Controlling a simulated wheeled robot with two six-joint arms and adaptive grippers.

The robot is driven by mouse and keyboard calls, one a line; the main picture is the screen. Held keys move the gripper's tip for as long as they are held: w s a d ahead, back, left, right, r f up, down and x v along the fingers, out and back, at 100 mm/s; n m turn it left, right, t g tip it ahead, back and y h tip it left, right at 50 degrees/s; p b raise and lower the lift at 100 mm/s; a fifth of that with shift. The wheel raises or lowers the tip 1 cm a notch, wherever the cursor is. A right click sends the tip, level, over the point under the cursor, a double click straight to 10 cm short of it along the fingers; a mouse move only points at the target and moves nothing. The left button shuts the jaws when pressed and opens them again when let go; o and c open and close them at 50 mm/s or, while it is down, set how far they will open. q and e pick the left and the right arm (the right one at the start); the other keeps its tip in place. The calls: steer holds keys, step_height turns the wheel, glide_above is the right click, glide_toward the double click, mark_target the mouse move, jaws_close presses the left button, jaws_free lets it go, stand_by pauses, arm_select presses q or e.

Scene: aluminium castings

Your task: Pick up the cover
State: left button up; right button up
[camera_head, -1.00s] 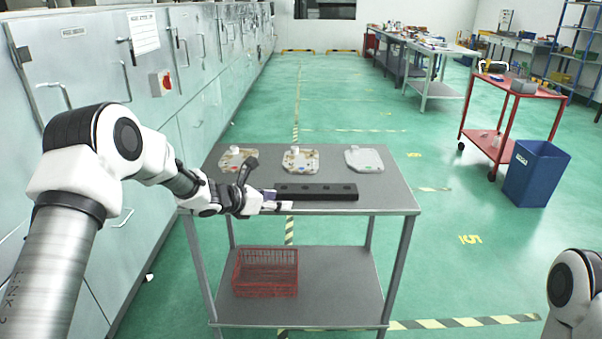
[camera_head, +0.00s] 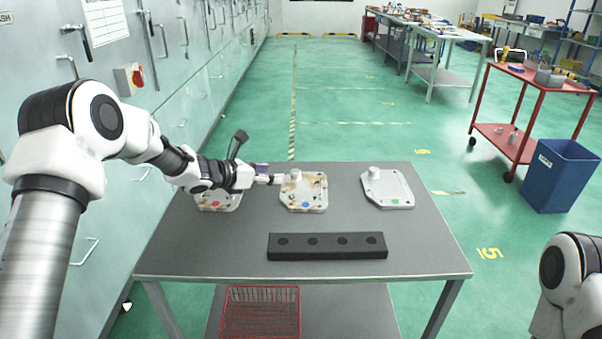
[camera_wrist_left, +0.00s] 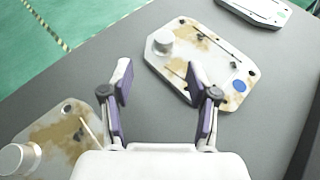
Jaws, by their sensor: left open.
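Three flat cast covers, each with a round boss, lie in a row on the grey table (camera_head: 420,245). The middle cover (camera_head: 313,192) has brown stains and a blue dot; it also shows in the left wrist view (camera_wrist_left: 181,47). The left cover (camera_head: 222,203), stained too, is partly hidden behind my left arm. The right cover (camera_head: 391,191) is clean grey with a green dot. My left gripper (camera_head: 277,180) is open and empty, its tips at the middle cover's left edge. In the left wrist view its fingers (camera_wrist_left: 162,92) point at that cover, which lies just beyond them.
A black bar with several holes (camera_head: 327,246) lies near the table's front. A red wire basket (camera_head: 260,312) sits on the lower shelf. A blue bin (camera_head: 549,178) and a red cart (camera_head: 535,80) stand to the right. Cabinets line the left.

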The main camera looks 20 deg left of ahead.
mark_target(293, 172)
arm_select(q)
steer(key=shift+w+a, duration=0.15)
steer(key=shift+w, duration=0.35)
steer(key=d, duration=0.1)
steer(key=w+d, duration=0.1)
steer(key=shift+d+p, duration=0.3)
steer(key=shift+p, duration=0.1)
steer(key=x, duration=0.5)
steer(key=shift+a+f+p, duration=0.3)
steer(key=shift+p, duration=0.1)
steer(key=shift+s+r, duration=0.1)
steer(key=shift+c, duration=1)
jaws_close()
arm_select(e)
steer(key=shift+r, duration=0.8)
